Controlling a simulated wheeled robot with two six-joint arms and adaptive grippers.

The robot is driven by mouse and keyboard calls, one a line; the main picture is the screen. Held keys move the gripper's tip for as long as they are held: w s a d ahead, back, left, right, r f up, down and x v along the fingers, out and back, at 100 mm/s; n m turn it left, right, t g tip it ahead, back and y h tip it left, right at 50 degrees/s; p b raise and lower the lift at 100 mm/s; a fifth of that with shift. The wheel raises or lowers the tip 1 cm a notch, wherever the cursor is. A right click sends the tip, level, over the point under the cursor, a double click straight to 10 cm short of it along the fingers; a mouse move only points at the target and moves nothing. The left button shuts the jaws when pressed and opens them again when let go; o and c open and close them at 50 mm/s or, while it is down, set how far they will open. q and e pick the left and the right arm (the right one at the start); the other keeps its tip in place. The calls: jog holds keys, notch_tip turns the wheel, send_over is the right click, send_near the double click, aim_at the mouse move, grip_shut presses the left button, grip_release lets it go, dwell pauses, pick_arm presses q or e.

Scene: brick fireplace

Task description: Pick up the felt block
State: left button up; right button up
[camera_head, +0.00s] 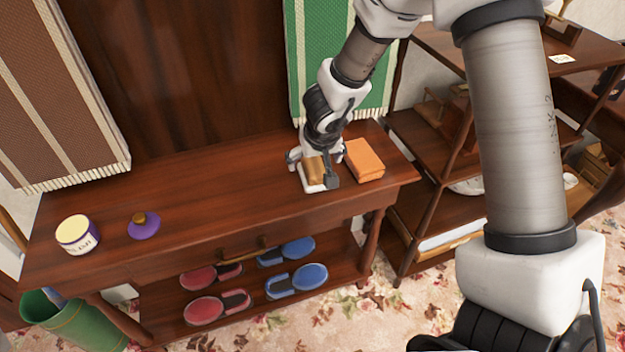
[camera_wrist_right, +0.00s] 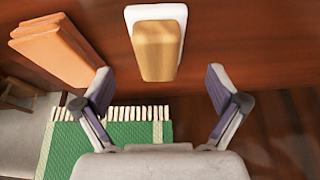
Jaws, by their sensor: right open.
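The felt block (camera_head: 314,187) has a tan wooden top and a white base, and it stands on the dark wooden table. In the right wrist view the felt block (camera_wrist_right: 157,50) is at the top centre, between the lines of the two fingers and just beyond their tips. My right gripper (camera_head: 312,170) is open and close over the block, with a finger on either side in the head view. It also shows open and empty in the right wrist view (camera_wrist_right: 160,76). Its fingers partly hide the block in the head view. My left gripper is not in view.
An orange folded stack (camera_head: 364,160) lies close to the right of the block. A yellow-lidded jar (camera_head: 77,234) and a purple object (camera_head: 144,227) stand at the table's left. A green cloth (camera_head: 306,60) hangs behind. The table's middle is clear.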

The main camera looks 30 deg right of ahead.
aim_at(315, 166)
jog(key=b+x, duration=0.2)
jog(key=x, duration=0.2)
jog(key=shift+d+f, duration=0.2)
jog(key=shift+f, duration=0.2)
jog(key=shift+r, duration=0.2)
jog(key=shift+s+a, duration=0.1)
jog(key=c, duration=1.2)
jog(key=shift+r, duration=0.1)
jog(key=shift+c, duration=0.2)
